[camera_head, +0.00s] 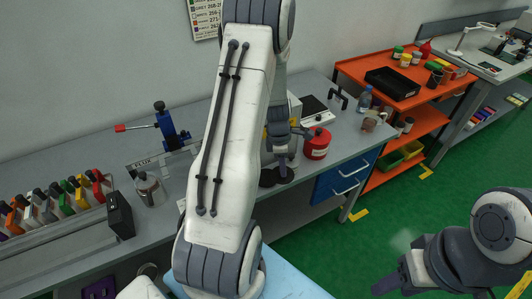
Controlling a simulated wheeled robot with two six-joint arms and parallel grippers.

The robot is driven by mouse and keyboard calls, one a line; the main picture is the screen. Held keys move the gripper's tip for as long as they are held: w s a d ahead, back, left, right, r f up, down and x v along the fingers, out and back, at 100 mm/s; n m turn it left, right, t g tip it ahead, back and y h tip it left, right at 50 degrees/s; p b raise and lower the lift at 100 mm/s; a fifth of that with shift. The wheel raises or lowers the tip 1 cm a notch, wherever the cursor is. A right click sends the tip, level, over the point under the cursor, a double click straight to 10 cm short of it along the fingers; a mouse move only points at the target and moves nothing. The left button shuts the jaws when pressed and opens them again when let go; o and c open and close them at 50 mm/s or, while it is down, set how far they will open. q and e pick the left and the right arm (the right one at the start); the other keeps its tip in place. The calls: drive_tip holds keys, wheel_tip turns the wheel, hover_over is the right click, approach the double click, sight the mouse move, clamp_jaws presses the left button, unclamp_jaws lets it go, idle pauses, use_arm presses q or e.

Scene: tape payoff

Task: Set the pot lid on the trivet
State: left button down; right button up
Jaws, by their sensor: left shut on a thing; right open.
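My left arm spans the middle of the head view. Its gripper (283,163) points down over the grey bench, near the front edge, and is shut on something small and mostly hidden. A dark, round, flat thing (267,179) shows right under and beside the fingertips. I cannot tell whether it is the pot lid, the trivet or both, nor whether the held thing touches it. My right gripper (384,286) is open and empty at the bottom right, away from the bench.
A red can (317,144) stands just right of my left gripper. A clear bottle (149,189), a blue vise (167,126) and a rack of coloured items (62,200) are on the left. An orange cart (412,98) stands on the right.

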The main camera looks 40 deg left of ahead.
use_arm(q)
drive_tip(key=a+r+n+y, duration=0.1)
drive_tip(key=a+n, duration=0.5)
drive_tip(key=n, duration=0.4)
drive_tip(key=shift+t, duration=0.3)
drive_tip(key=f+b, duration=0.4)
drive_tip(key=b, duration=0.1)
drive_tip(key=shift+s+a+f, duration=0.2)
drive_tip(key=shift+s, duration=0.2)
drive_tip(key=shift+f, duration=0.65)
drive_tip(key=shift+f, duration=0.4)
unclamp_jaws()
idle(0.3)
